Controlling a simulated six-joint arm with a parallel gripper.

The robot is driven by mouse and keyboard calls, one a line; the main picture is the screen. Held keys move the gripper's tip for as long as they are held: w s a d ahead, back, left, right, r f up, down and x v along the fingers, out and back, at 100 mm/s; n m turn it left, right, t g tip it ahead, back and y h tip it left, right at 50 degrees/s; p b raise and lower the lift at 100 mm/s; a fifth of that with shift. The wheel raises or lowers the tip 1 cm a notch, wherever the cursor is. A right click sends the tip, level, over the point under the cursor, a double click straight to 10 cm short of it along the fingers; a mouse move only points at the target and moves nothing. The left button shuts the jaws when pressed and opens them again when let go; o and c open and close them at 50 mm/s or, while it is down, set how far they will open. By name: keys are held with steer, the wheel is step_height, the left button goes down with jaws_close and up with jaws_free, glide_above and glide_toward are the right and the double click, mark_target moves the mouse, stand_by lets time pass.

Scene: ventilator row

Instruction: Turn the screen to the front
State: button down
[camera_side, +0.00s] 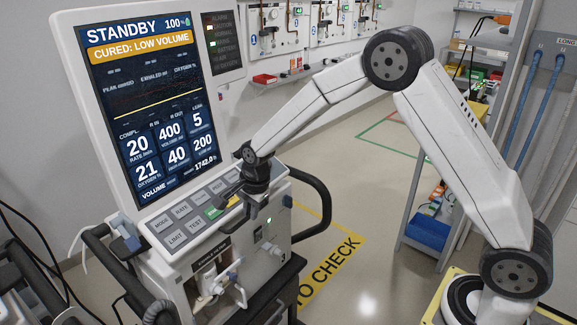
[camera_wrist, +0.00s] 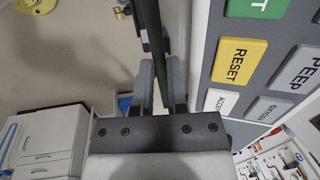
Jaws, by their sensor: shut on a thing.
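The screen (camera_side: 150,105) stands upright above the ventilator's key panel in the side view, tilted in the picture. It is lit and reads "STANDBY" and "CURED: LOW VOLUME". My gripper (camera_side: 240,192) is low over the right end of the key panel (camera_side: 165,222), below the screen's right side. In the wrist view my gripper (camera_wrist: 162,82) has its two grey fingers close on either side of a dark bar (camera_wrist: 150,30). The bar runs up out of the picture. Which part of the ventilator it belongs to cannot be told.
A yellow RESET key (camera_wrist: 238,62) and other keys lie right of the fingers in the wrist view. A black side rail (camera_side: 322,195) curves out from the ventilator's right. The floor between is clear.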

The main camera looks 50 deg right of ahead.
steer(key=shift+a+r, duration=0.1)
steer(key=shift+a, duration=0.35)
steer(key=c, duration=0.9)
jaws_free()
steer(key=shift+s+d+r, duration=0.1)
steer(key=shift+s+r, duration=0.15)
steer(key=shift+r, duration=1)
steer(key=shift+s+a+r, duration=0.1)
steer(key=shift+s+r, duration=0.2)
steer(key=shift+r, duration=1)
steer(key=shift+s+d+r, duration=0.1)
steer(key=shift+s+r, duration=0.15)
steer(key=shift+r, duration=1)
steer(key=s+d+f+n, duration=0.1)
steer(key=s+n, duration=0.4)
steer(key=s, duration=0.2)
steer(key=s+d+f+n, duration=0.1)
steer(key=s+d+n, duration=0.1)
steer(key=s+n, duration=0.4)
steer(key=s+d+f+n, duration=0.1)
steer(key=s+n, duration=0.4)
steer(key=s, duration=0.3)
steer(key=shift+s+d+f+n, duration=0.2)
steer(key=shift+s+f+n, duration=0.1)
steer(key=shift+f+n, duration=0.1)
